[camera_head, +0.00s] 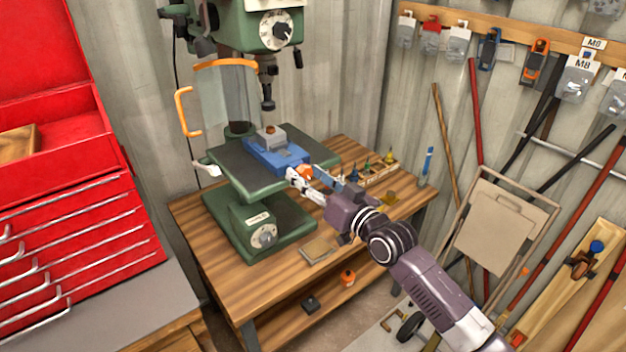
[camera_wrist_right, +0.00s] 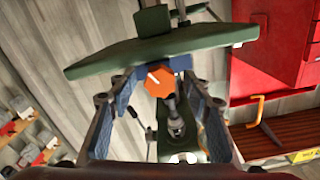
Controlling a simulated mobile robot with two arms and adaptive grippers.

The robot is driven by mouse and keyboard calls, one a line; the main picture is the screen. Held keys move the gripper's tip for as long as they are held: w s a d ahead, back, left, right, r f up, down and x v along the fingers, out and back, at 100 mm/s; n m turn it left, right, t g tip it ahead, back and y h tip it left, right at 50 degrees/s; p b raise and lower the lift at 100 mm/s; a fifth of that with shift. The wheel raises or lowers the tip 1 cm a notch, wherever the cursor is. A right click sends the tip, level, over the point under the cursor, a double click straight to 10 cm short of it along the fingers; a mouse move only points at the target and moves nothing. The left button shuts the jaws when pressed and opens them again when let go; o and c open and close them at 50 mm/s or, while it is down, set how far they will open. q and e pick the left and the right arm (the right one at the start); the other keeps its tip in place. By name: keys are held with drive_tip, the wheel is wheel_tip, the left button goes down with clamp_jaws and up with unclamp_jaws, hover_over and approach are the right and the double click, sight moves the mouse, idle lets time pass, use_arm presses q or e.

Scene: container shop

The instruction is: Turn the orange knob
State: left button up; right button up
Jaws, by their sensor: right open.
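The orange knob (camera_head: 305,172) sits at the near right end of the blue vise (camera_head: 277,154) on the green drill press table (camera_head: 240,182). In the right wrist view the knob (camera_wrist_right: 159,82) is a faceted orange piece with a white mark on its face. My right gripper (camera_head: 299,180) is at the knob in the head view, and its fingers partly cover it. In the right wrist view my right gripper (camera_wrist_right: 158,100) is open, with one finger on each side of the knob and visible gaps between. Whether a finger touches it cannot be told. My left gripper is out of view.
The drill press head (camera_head: 262,25) and its clear guard with orange frame (camera_head: 226,65) stand above the vise. Small bottles (camera_head: 389,157) stand in a rack on the wooden bench (camera_head: 190,215). A red tool cabinet (camera_head: 70,225) is at the left.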

drive_tip(key=v, duration=1.2)
drive_tip(key=w+d+f+m+g+h+b, duration=0.1)
drive_tip(key=d+f+h, duration=0.25)
drive_tip(key=f, duration=0.95)
drive_tip(key=d+f+m+g+h+b, duration=0.15)
drive_tip(key=d+f, duration=0.35)
drive_tip(key=f, duration=0.7)
drive_tip(key=s+d+f+g+h, duration=0.1)
drive_tip(key=s+d+f, duration=0.15)
drive_tip(key=f, duration=0.55)
drive_tip(key=s+d+f+g+h, duration=0.1)
drive_tip(key=s+f, duration=0.3)
drive_tip(key=f, duration=0.3)
drive_tip(key=s+d+f+g+h, duration=0.15)
drive_tip(key=s+f, duration=0.25)
drive_tip(key=f, duration=0.4)
drive_tip(key=s+d+f+g+h+b, duration=0.2)
drive_tip(key=s+d+f+g, duration=0.1)
drive_tip(key=s+f, duration=1.45)
drive_tip(key=s+f+g, duration=0.2)
drive_tip(key=s+f, duration=0.2)
drive_tip(key=s, duration=0.9)
drive_tip(key=s+f+g+b, duration=0.1)
drive_tip(key=s+f, duration=0.3)
drive_tip(key=s, duration=0.8)
drive_tip(key=shift+s+a+n+g, duration=0.25)
drive_tip(key=shift+s+n+g, duration=0.2)
drive_tip(key=shift+g, duration=0.35)
